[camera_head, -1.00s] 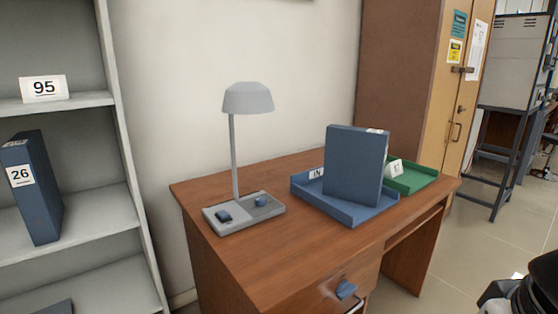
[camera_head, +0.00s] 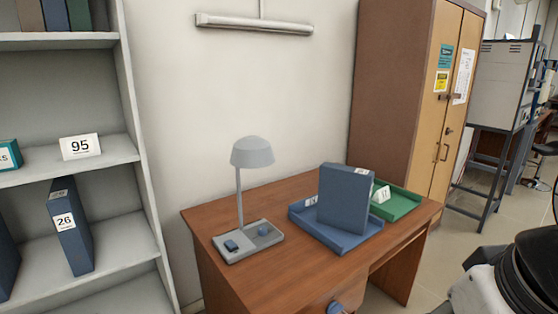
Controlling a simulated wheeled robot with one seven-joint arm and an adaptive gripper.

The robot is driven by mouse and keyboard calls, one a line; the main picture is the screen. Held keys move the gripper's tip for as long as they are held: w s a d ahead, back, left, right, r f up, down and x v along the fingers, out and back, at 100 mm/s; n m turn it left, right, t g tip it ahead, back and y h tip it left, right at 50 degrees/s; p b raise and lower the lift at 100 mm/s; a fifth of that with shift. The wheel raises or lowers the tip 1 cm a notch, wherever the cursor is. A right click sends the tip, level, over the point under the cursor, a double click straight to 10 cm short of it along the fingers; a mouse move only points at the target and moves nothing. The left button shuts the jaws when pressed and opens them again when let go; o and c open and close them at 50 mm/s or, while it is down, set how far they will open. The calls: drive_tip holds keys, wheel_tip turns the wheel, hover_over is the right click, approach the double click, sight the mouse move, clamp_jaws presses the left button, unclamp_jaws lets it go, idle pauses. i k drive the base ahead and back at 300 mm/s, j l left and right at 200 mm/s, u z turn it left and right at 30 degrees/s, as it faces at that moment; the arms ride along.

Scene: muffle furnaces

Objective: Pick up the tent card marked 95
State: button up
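The white tent card marked 95 (camera_head: 81,147) stands upright on a grey shelf board (camera_head: 112,153) at the left, near the board's front edge. Nothing touches it from the sides. My gripper is not in view; only a dark and white part of my arm shows at the lower right corner.
A teal box (camera_head: 9,155) shares the card's shelf. A blue binder marked 26 (camera_head: 72,230) stands one shelf below. A wooden desk (camera_head: 300,272) right of the shelves holds a grey lamp (camera_head: 251,152), a blue tray (camera_head: 337,241) with a binder, and a green tray (camera_head: 399,208).

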sight(85, 145)
drive_tip(key=k+l+z, duration=0.3)
drive_tip(key=u, duration=1.5)
drive_tip(key=i+j+z, duration=0.1)
drive_tip(key=z, duration=0.3)
drive_tip(key=j+z, duration=0.1)
drive_tip(key=z, duration=0.3)
drive_tip(key=i+j+z, duration=0.1)
drive_tip(key=z, duration=0.25)
drive_tip(key=i+j+z, duration=0.25)
drive_tip(key=j, duration=0.25)
drive_tip(key=i+j+z, duration=0.2)
drive_tip(key=j, duration=0.35)
drive_tip(key=j+z, duration=0.25)
drive_tip(key=j, duration=0.3)
drive_tip(key=i+j+z, duration=0.2)
drive_tip(key=j, duration=1.7)
drive_tip(key=i+z, duration=0.05)
